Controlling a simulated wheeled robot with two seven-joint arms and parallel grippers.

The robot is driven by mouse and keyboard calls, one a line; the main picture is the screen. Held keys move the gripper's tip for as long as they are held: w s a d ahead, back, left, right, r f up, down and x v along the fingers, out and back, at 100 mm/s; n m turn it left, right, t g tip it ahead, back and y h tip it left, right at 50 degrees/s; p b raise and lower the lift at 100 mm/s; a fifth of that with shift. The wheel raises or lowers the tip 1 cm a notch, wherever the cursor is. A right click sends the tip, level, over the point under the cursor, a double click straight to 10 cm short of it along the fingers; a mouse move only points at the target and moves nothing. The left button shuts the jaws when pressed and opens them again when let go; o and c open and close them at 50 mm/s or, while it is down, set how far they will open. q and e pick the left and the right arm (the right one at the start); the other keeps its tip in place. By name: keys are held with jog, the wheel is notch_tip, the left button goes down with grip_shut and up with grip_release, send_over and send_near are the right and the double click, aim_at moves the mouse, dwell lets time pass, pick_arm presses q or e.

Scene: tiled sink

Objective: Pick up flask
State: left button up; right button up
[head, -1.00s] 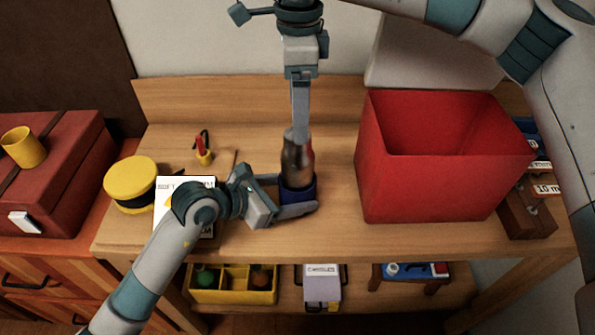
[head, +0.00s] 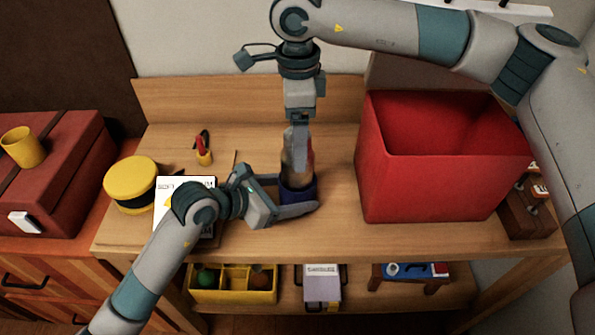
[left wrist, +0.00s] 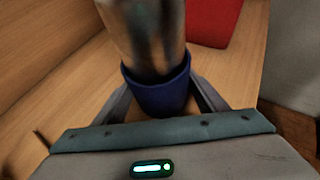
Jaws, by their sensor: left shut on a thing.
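The metallic flask (head: 297,174) stands upright on the wooden workbench, its lower end inside a blue cup-like collar (head: 298,191). In the left wrist view the flask (left wrist: 150,35) rises out of the blue collar (left wrist: 160,93); I cannot tell if they are one piece. My left gripper (head: 290,203) is shut on the blue collar, one finger on each side. My right gripper (head: 297,150) points straight down at the flask's upper part. Its fingers show edge-on and overlap the flask, so their opening and contact are unclear. The flask's top is mostly hidden.
A big red open bin (head: 430,190) stands right of the flask. A white box or book (head: 185,183), a yellow round tin (head: 131,184) and a small yellow holder (head: 204,157) with red-handled tools are left. Clear bench lies between flask and bin.

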jog(key=shift+s+f, duration=0.2)
jog(key=shift+f, duration=1.75)
jog(key=c, duration=1.9)
jog(key=shift+r, duration=0.1)
notch_tip(320, 180, up, 10)
jog(key=shift+f, duration=0.1)
pick_arm(q)
jog(key=o, duration=0.9)
jog(key=shift+c, duration=0.2)
